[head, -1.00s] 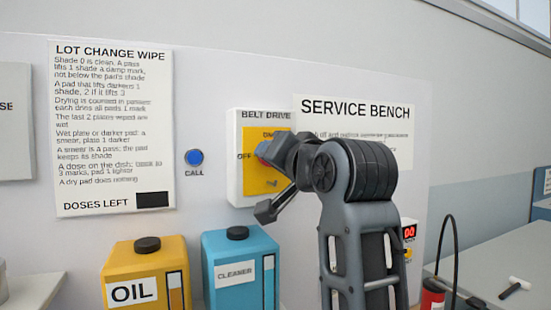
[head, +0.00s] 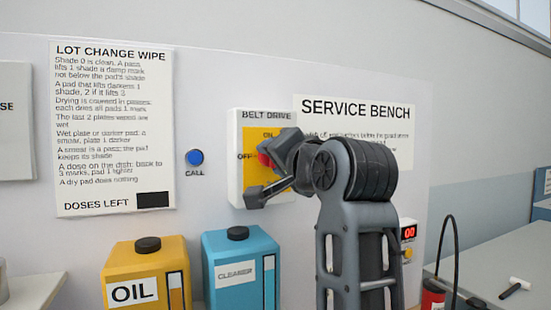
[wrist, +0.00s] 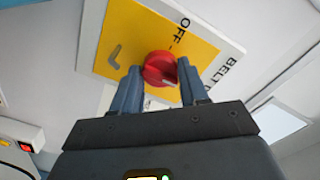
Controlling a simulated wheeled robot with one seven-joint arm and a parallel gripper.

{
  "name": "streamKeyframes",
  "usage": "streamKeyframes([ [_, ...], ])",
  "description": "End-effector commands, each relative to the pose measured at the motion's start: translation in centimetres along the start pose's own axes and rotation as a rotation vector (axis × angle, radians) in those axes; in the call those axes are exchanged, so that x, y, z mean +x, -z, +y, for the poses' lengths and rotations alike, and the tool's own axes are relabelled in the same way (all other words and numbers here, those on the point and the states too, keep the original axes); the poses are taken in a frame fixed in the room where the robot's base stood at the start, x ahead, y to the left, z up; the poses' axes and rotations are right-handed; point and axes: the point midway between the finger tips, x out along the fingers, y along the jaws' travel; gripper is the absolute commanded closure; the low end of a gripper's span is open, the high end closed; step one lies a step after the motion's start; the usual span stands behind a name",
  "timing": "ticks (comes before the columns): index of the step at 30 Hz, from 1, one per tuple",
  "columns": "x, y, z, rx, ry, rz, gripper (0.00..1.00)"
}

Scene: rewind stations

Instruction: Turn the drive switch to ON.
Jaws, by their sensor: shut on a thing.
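The drive switch is a red round knob (wrist: 160,69) on a yellow plate (wrist: 130,38), in the white BELT DRIVE box (head: 234,170). The word OFF shows left of the knob in the head view, and an ON label above it is partly covered. My gripper (wrist: 160,73) is shut on the knob, one blue finger on each side of it. In the head view my gripper (head: 267,160) covers the right part of the plate. I cannot tell surely which label the knob points to.
A blue CALL button (head: 195,157) is left of the box. A yellow OIL can (head: 146,260) and a blue CLEANER can (head: 238,245) stand below. A red-digit display (head: 409,232) and the SERVICE BENCH sign (head: 356,108) are at right.

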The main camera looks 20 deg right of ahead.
Motion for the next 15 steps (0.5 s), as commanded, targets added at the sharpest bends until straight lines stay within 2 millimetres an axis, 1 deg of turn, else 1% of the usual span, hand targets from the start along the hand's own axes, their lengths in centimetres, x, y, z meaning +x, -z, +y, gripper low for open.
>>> streamKeyframes([
  [2, 0.01, -0.05, 0.11, 0.001, -0.002, -0.002, 0.87],
  [3, 0.01, -0.05, 0.11, 0.001, -0.002, -0.002, 0.55],
  [10, 0.01, -0.02, 0.07, 0.0, -0.001, -0.001, 0.33],
  [11, 0.01, -0.01, 0.06, 0.0, -0.001, -0.001, 0.31],
  [15, 0.0, 0.0, 0.04, 0.0, -0.001, 0.0, 0.31],
])
